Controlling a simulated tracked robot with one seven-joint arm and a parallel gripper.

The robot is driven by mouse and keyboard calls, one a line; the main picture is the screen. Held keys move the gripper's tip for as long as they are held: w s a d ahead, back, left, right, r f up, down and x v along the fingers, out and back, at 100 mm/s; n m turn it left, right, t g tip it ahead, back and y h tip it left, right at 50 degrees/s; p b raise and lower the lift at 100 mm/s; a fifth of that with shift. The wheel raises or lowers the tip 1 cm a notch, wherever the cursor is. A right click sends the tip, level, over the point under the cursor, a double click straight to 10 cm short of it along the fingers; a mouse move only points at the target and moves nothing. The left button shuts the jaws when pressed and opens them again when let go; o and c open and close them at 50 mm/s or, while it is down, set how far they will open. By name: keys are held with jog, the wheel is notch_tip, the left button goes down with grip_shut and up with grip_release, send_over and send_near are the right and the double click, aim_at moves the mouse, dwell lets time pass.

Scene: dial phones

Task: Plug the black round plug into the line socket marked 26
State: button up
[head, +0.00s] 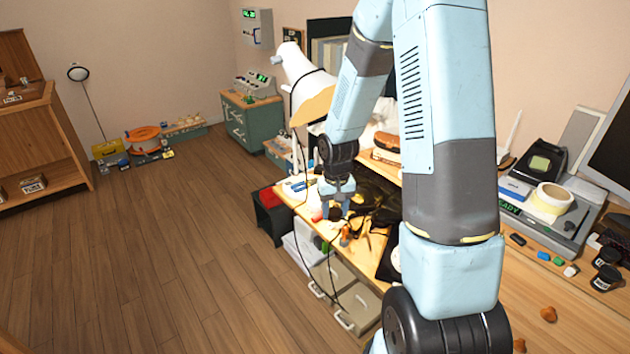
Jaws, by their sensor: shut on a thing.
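My gripper (337,213) hangs over the cluttered wooden bench in the middle of the view, pointing down. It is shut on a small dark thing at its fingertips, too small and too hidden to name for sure. Thin black cables (303,225) hang down near the gripper and past the bench's front edge. I cannot make out the black round plug by itself. No line socket marked 26 can be read in this view.
A white lamp (297,75) stands behind the gripper on the left. Orange pieces (347,236) lie close to the fingertips. Grey drawers (355,305) stand under the bench. A tape roll (552,198) and a monitor (612,150) are at right. Open floor (190,260) lies left.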

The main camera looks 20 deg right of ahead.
jog(key=w+f+n, duration=0.2)
jog(key=w+f, duration=0.1)
jog(key=w, duration=0.8)
jog(key=w+f+n, duration=0.1)
jog(key=w+f, duration=0.1)
jog(key=w, duration=0.9)
jog(key=shift+w+d+f, duration=0.1)
jog(key=shift+f, duration=1.35)
jog(key=shift+d+f, duration=0.1)
jog(key=shift+f, duration=1.3)
jog(key=shift+f, duration=0.6)
jog(key=o, duration=1)
jog(key=shift+r, duration=0.1)
notch_tip(320, 180, up, 7)
